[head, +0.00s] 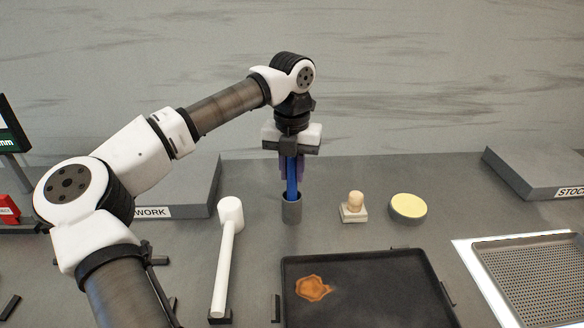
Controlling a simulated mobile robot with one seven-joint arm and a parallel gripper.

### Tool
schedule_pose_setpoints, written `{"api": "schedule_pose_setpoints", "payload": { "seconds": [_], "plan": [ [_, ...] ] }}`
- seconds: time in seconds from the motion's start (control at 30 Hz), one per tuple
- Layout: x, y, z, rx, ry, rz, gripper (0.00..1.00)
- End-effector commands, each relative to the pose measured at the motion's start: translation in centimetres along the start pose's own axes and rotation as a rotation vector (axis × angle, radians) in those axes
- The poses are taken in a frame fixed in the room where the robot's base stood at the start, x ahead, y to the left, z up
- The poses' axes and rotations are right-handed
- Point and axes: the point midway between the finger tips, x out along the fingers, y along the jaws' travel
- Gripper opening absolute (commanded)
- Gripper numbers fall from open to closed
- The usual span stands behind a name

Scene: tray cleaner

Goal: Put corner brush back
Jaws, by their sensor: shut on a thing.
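The corner brush (291,178) has a blue handle and stands upright. Its lower end is inside a small grey cup-like holder (292,210) on the table. My gripper (291,165) points straight down and is shut on the upper part of the blue handle, above the holder. The brush's bristle end is hidden, and I cannot tell whether it touches the holder's bottom.
A dark tray (390,300) with an orange-brown stain (313,288) lies in front. A white mallet-shaped tool (227,250) is left of the holder. A small knobbed block (355,207) and a round yellow-topped pad (408,208) stand to the right. A perforated tray (535,275) lies far right.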

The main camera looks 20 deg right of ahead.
Motion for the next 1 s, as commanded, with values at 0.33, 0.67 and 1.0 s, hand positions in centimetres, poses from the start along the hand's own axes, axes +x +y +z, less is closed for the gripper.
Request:
{"api": "schedule_pose_setpoints", "payload": {
  "seconds": [0.33, 0.67, 1.0],
  "plan": [
    [0.0, 0.0, 0.0, 0.0, 0.0, 0.0, 0.42],
    [-2.2, 0.0, 0.1, -0.002, -0.003, 0.001, 0.42],
    [-9.4, 0.0, 0.0, -0.001, -0.003, 0.002, 0.42]
  ]
}}
